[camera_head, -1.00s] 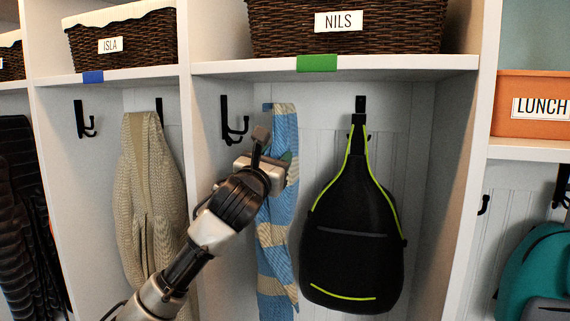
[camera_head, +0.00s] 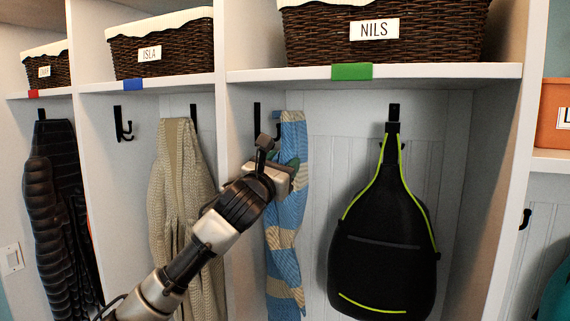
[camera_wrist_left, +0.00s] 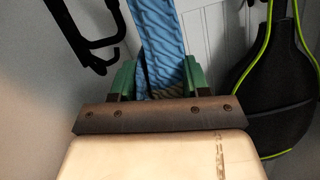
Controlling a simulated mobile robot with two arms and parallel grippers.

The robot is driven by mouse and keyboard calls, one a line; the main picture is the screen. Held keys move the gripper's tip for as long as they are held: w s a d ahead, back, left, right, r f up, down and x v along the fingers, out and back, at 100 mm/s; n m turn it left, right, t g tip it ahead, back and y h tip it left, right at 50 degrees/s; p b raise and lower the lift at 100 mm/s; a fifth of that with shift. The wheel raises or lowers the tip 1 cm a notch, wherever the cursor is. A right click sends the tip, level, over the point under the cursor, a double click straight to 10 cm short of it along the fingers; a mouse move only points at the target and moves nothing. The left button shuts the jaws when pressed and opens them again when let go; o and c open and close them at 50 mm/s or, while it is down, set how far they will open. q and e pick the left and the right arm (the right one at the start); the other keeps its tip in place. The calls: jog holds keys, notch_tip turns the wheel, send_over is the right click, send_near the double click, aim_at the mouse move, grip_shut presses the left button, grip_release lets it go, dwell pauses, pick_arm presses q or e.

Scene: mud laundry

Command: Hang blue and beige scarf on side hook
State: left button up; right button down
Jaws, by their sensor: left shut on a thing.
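The blue and beige scarf (camera_head: 285,240) hangs down in the NILS cubby, with its top edge near the left side wall. My left gripper (camera_head: 284,172) is shut on the scarf in its upper part. In the left wrist view, the green fingers (camera_wrist_left: 157,78) stand on both sides of the blue cloth (camera_wrist_left: 158,40). The black side hook (camera_head: 257,122) is on the cubby's left wall, just left of the scarf top, partly hidden by my gripper. It also shows at the upper left of the left wrist view (camera_wrist_left: 88,30). My right gripper is out of view.
A black backpack (camera_head: 385,250) with lime trim hangs on the back hook (camera_head: 394,112), right of the scarf. A beige knit garment (camera_head: 180,190) hangs in the cubby to the left. The shelf (camera_head: 430,73) with the NILS basket (camera_head: 440,30) is above.

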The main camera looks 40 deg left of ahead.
pick_arm(q)
jog(key=shift+s+a+r+p, duration=0.1)
jog(key=shift+a+p, duration=0.05)
jog(key=shift+p, duration=0.15)
dwell(0.4)
jog(key=shift+s, duration=0.1)
jog(key=shift+p, duration=0.35)
dwell(0.4)
jog(key=shift+f, duration=0.25)
dwell(0.4)
jog(key=shift+f, duration=0.35)
dwell(0.7)
